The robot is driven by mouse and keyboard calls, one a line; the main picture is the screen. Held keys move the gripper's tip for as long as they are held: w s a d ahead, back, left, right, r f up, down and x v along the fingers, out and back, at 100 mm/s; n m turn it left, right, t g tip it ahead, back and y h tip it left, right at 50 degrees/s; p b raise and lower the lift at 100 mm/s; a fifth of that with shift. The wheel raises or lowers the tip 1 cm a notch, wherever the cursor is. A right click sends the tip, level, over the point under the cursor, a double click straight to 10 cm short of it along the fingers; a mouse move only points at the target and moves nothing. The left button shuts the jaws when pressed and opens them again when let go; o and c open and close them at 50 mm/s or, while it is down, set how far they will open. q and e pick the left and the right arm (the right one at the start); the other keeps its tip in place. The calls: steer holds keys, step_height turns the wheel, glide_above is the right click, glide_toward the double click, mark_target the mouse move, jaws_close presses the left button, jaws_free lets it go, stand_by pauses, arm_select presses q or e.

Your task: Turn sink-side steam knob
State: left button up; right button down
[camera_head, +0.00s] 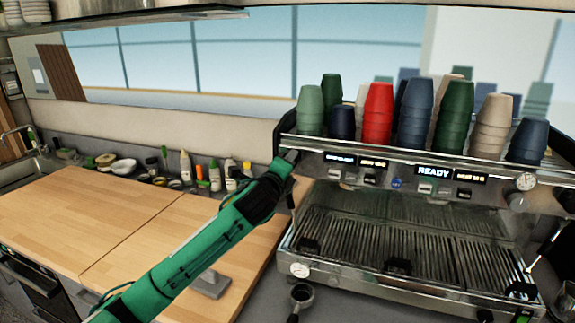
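The espresso machine (340,215) fills the right side of the view. My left arm reaches up from the lower left, and my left gripper (290,158) is at the machine's upper left front corner. The gripper and wrist cover that corner, so the sink-side steam knob is hidden or too small to make out. I cannot tell whether the gripper touches it or whether its fingers are open or shut. My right gripper cannot be made out.
The sink (18,170) is at the far left, beside a wooden counter (85,215). Bottles and bowls line the counter's back. Stacked cups, including red ones (377,110), stand on top of the machine.

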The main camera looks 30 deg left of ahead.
arm_select(q)
steer(key=o, duration=1)
steer(key=shift+s, duration=0.1)
steer(key=b+v, duration=0.4)
steer(key=v, duration=0.9)
steer(key=shift+s+b, duration=0.3)
steer(key=shift+s, duration=0.05)
